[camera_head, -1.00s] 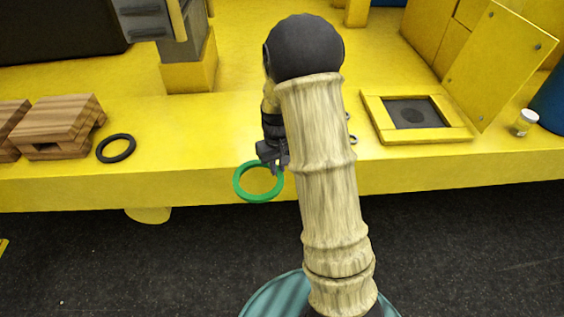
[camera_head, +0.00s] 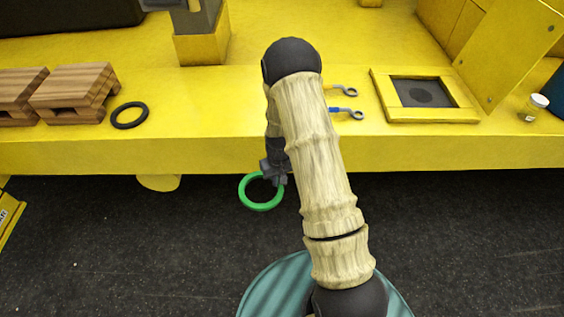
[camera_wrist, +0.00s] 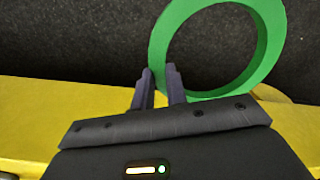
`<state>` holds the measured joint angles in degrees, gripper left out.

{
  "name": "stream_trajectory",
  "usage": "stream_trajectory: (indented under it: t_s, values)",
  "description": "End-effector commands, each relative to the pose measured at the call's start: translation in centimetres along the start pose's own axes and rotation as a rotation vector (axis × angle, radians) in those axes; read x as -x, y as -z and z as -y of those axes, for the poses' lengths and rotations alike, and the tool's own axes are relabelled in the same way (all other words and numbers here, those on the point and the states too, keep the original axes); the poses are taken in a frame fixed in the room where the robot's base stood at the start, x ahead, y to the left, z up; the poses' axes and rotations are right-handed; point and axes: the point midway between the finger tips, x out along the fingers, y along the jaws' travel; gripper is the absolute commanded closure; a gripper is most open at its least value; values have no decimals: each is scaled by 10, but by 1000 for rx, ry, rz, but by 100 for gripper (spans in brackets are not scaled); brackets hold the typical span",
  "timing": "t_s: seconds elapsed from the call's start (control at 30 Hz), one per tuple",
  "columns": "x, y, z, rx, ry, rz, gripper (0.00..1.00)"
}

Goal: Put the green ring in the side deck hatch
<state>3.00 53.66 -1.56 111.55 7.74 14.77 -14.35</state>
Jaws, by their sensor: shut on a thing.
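The green ring (camera_head: 243,196) hangs from my gripper (camera_head: 277,181) in front of the yellow deck's front edge, over the dark floor. In the wrist view my gripper (camera_wrist: 160,84) is shut on the near rim of the green ring (camera_wrist: 265,62), with the rest of the ring reaching beyond the fingertips. The side deck hatch (camera_head: 460,115) is a raised yellow square frame around a dark recess, right of my arm. Its yellow lid (camera_head: 510,62) stands open on the right side.
A black ring (camera_head: 118,122) and wooden blocks (camera_head: 75,88) lie on the deck at left. A small white-capped jar (camera_head: 532,108) stands right of the hatch. A grey post on a yellow base (camera_head: 202,48) stands behind.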

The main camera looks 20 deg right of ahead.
Motion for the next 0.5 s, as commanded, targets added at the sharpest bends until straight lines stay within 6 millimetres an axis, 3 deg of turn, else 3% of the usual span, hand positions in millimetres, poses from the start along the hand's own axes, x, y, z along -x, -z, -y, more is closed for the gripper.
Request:
stream_trajectory:
  t_s: [0.3,0.5]
  values:
    - [-118,-36,23,-32,-3,10,100]
    - [-160,-56,32,-49,-10,6,100]
